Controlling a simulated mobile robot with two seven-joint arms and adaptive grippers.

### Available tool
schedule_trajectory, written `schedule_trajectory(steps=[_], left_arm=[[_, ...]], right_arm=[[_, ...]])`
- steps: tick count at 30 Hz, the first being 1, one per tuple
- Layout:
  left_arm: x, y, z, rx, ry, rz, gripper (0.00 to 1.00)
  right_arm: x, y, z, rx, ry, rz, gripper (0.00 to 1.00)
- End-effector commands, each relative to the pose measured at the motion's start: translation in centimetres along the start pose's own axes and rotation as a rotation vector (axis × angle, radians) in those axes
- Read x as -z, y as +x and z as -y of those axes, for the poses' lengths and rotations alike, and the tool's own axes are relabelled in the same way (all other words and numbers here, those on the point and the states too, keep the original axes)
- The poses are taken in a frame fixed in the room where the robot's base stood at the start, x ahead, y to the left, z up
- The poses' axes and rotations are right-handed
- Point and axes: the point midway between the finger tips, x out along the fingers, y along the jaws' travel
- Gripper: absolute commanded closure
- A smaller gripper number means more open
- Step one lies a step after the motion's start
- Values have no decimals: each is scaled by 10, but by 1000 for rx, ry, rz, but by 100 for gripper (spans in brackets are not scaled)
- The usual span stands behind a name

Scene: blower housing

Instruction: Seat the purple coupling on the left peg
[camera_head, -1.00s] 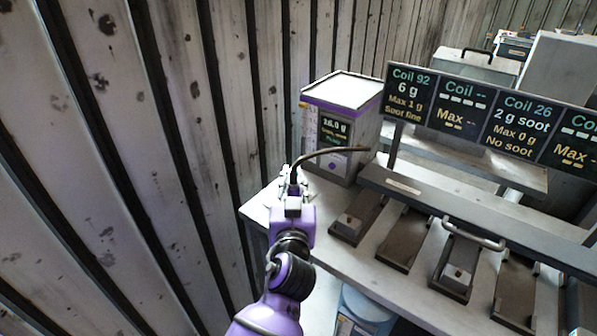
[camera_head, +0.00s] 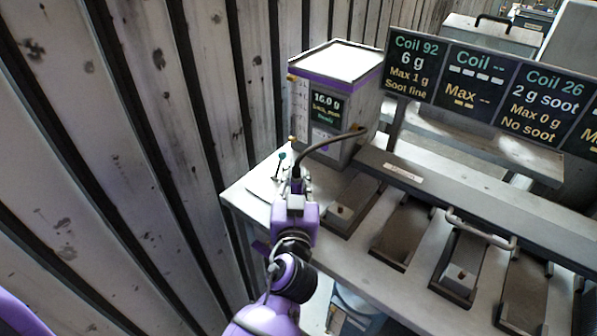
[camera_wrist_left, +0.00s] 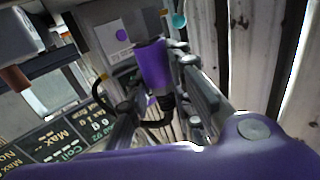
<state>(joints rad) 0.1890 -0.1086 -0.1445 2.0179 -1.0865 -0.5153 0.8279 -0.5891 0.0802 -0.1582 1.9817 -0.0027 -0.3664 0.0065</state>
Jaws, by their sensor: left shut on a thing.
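My left gripper (camera_head: 295,180) is at the left end of the bench, in front of the purple-banded box. It is shut on the purple coupling, which shows between the fingers in the left wrist view (camera_wrist_left: 153,66). A dark hose (camera_head: 335,139) runs from the gripper area toward the box's right side. A teal-tipped peg (camera_head: 281,158) stands just beyond and left of the gripper; its teal tip also shows in the left wrist view (camera_wrist_left: 179,20). In the head view my gripper mostly hides the coupling, which looks apart from the peg. My right gripper is out of view.
The box (camera_head: 335,97) has a display reading 16.0 g. Several dark trays (camera_head: 405,235) line the bench (camera_head: 375,277) to the right, under the coil signs (camera_head: 480,85). A ribbed wall (camera_head: 120,150) rises close on the left.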

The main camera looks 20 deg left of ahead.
Motion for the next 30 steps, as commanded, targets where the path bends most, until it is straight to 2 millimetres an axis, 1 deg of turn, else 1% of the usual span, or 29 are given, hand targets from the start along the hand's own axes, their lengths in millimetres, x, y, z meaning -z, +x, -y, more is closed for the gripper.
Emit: schedule_trajectory(steps=[1, 6, 10, 30], left_arm=[[-4, 0, 0, -1, 1, 0, 100], [-2, 0, 0, 0, 0, -5, 100], [-1, 0, 0, 0, 0, -6, 100], [-2, 0, 1, 0, 0, -5, 100]], right_arm=[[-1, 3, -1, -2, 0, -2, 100], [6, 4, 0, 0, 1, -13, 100], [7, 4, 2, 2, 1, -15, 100], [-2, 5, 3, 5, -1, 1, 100]])
